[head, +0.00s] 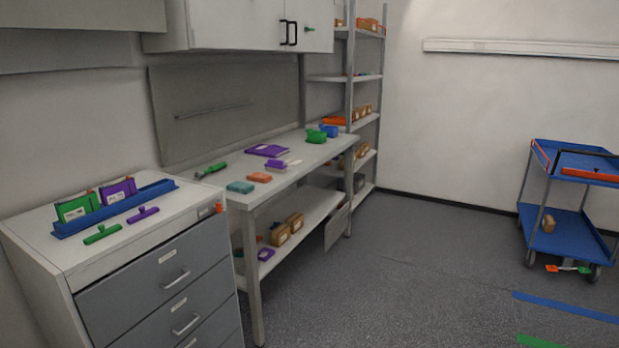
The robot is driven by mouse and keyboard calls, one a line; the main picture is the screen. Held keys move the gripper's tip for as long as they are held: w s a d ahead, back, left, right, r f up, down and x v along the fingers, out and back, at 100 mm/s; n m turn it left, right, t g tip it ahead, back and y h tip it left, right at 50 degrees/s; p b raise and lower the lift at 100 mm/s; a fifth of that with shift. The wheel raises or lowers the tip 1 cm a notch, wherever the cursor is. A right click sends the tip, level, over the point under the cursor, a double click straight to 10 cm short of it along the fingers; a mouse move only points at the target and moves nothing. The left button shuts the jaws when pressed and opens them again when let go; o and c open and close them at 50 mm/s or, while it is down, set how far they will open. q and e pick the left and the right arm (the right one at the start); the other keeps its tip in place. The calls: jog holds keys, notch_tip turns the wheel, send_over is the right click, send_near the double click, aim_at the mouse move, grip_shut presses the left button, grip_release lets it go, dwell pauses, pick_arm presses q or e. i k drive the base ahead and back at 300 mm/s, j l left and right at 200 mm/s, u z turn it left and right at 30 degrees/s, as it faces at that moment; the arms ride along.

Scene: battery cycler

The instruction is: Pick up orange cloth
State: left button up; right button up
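Neither of my grippers shows in the head view.
A drawer cabinet (130,268) with a blue tray (120,206) stands at the near left. Purple items (266,151) and a green container (316,136) are farther back on the bench. A blue cart (560,238) stands right. The floor (410,270) between is clear.

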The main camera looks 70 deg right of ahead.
aim_at(257, 177)
jog(key=z, duration=1.9)
jog(key=i+l+u, duration=0.1)
jog(key=u, duration=0.25)
jog(key=i+l+u, duration=0.2)
jog(key=u, duration=0.2)
jog(key=i+l+u, duration=0.2)
jog(key=u, duration=0.15)
